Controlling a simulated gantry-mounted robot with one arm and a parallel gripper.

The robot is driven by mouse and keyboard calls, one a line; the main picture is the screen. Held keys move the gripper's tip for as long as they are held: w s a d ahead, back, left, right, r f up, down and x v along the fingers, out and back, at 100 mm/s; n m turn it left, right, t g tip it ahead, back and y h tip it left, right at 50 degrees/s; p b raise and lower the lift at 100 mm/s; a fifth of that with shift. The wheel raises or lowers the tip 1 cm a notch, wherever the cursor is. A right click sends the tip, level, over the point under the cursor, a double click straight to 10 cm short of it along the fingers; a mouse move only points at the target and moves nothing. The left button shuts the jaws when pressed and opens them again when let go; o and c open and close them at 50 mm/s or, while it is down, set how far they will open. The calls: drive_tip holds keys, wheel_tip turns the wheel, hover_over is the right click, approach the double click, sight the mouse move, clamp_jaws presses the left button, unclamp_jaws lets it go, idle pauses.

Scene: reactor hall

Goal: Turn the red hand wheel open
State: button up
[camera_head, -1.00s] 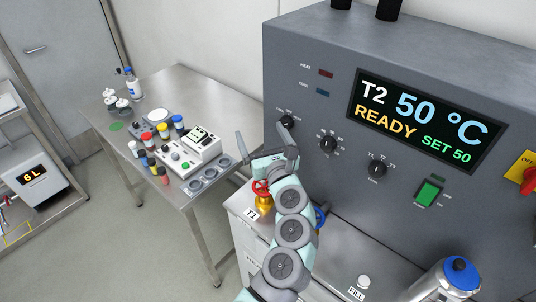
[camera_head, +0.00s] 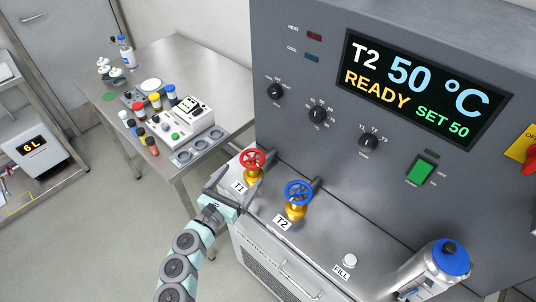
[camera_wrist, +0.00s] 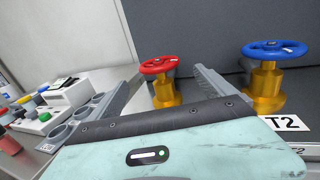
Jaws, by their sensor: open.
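The red hand wheel (camera_head: 252,159) sits on a brass valve body beside the T1 label (camera_head: 239,187), on the ledge below the grey control panel. In the wrist view, the red wheel (camera_wrist: 159,65) is ahead, between and beyond my two fingers. My gripper (camera_head: 236,183) is open and empty, in front of the T1 valve and apart from the wheel. The blue hand wheel (camera_head: 298,193) is on a similar brass valve at T2, to the right. It also shows in the wrist view (camera_wrist: 274,48).
The grey panel (camera_head: 290,135) with knobs and a display rises behind the valves. A steel table (camera_head: 185,85) with bottles and instruments stands to the left. A FILL cap (camera_head: 349,260) and a blue-topped canister (camera_head: 440,266) are at the right.

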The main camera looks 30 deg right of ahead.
sight(256, 154)
drive_tip(key=x, duration=1)
drive_tip(key=shift+w+d+r+p, duration=0.1)
drive_tip(key=shift+w+d+p, duration=0.15)
drive_tip(key=shift+d+p, duration=0.05)
drive_tip(key=shift+c, duration=0.3)
drive_tip(key=c, duration=1.3)
